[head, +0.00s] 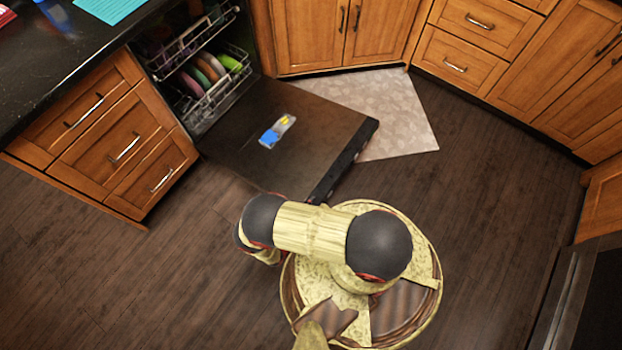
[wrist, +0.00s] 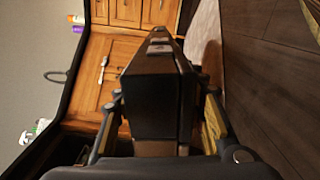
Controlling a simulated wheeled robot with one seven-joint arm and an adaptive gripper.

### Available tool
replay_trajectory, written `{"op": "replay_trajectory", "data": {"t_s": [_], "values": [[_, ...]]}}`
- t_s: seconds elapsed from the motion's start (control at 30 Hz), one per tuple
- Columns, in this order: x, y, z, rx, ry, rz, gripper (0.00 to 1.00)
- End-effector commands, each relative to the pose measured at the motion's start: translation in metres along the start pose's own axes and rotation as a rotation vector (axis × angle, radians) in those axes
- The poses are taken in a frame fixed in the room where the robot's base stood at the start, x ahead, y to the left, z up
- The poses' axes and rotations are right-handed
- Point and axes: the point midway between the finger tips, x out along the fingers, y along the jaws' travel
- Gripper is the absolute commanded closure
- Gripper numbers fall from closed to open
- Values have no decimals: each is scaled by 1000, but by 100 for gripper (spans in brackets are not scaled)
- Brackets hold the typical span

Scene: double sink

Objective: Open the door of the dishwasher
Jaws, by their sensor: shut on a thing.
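The dishwasher door (head: 310,122) is swung down and lies nearly flat, open, in front of the dishwasher (head: 195,70). Its inner face is dark, with a small blue and yellow dispenser patch (head: 277,132) on it. In the wrist view the dark end of the door (wrist: 155,100) fills the middle. My gripper (wrist: 164,112) has a finger on each side of that part and is shut on it. In the head view my arm covers the gripper at the door's near end.
Dish racks (head: 205,75) with colourful plates show inside the dishwasher. Wooden drawers (head: 110,145) stand to its left under a dark counter. A pale mat (head: 405,115) lies right of the door. Dark floor is clear at left and right.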

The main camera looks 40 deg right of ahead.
Motion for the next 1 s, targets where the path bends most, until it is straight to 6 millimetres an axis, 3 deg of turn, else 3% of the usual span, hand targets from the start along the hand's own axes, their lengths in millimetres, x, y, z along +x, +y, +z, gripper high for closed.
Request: {"op": "replay_trajectory", "data": {"t_s": [0.2,0.23,0.53,1.0], "values": [[-1,1,-2,1,3,0,100],[-1,1,-2,1,3,0,57],[0,0,-1,1,1,0,40],[-3,1,-1,0,2,1,40]]}}
